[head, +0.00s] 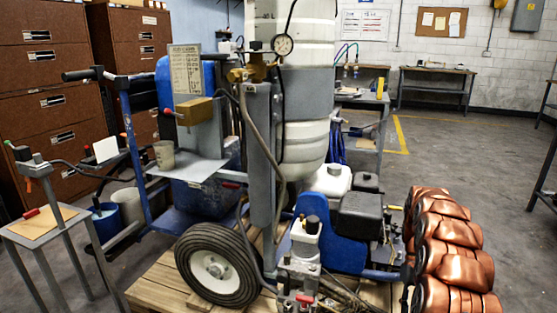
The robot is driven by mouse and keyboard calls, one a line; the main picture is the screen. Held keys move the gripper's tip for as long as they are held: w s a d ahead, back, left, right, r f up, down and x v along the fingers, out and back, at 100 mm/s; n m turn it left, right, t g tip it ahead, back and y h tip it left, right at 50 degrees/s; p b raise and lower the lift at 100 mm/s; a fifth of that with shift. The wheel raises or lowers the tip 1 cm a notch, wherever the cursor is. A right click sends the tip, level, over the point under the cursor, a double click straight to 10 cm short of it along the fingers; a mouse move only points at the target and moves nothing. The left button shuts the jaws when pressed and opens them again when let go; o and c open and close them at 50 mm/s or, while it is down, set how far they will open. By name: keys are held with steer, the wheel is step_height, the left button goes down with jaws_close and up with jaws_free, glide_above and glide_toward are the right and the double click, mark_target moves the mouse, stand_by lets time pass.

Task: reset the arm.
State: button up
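The line striper (345,245) stands in the middle on a wooden pallet (160,287). It has a black-tyred wheel (218,266), a blue frame and a dark engine block (360,215). A round pressure gauge (283,45) sits near its top, in front of a tall white and grey cylinder (305,55) whose top is cut off by the frame.
A small stand (40,226) is at the left, before brown filing cabinets (45,90). A workbench (436,72) stands by the back wall. The floor (470,145) at the right rear is largely clear.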

steer(key=s+a+r+n+t+h, duration=0.1)
steer(key=s+a+r+t, duration=0.1)
steer(key=s+a+r, duration=1.05)
steer(key=s+a+t, duration=0.1)
steer(key=s+a, duration=0.2)
steer(key=s, duration=0.7)
steer(key=s+a+t, duration=0.1)
steer(key=s+a, duration=0.2)
steer(key=s, duration=0.7)
step_height(320, 180, up, 27)
steer(key=t+p, duration=0.1)
steer(key=p, duration=2.3)
steer(key=shift+s+f+h, duration=0.2)
steer(key=shift+s+h, duration=0.1)
steer(key=shift+h, duration=0.1)
